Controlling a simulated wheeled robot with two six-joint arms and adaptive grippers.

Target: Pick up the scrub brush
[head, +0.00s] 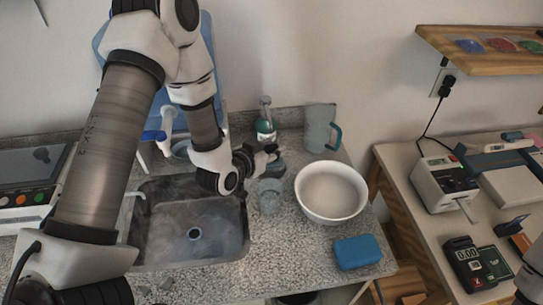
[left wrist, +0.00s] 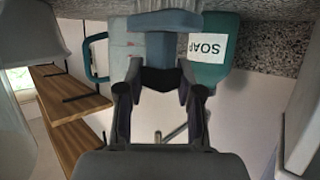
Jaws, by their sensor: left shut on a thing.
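The scrub brush (left wrist: 163,22) is a blue-grey piece with a broad head and a narrower neck, and shows at the top of the left wrist view. My left gripper (left wrist: 160,78) is shut on its neck. The fingers hide some of the brush. I cannot tell whether the brush touches the counter. My right gripper is not in view.
A clear glass (head: 269,197) stands just in front of the brush, a white bowl (head: 331,216) to its right. A green soap bottle (head: 265,130) and a pitcher (head: 319,128) stand behind. The sink (head: 163,240) is left; a blue sponge (head: 357,251) lies front right.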

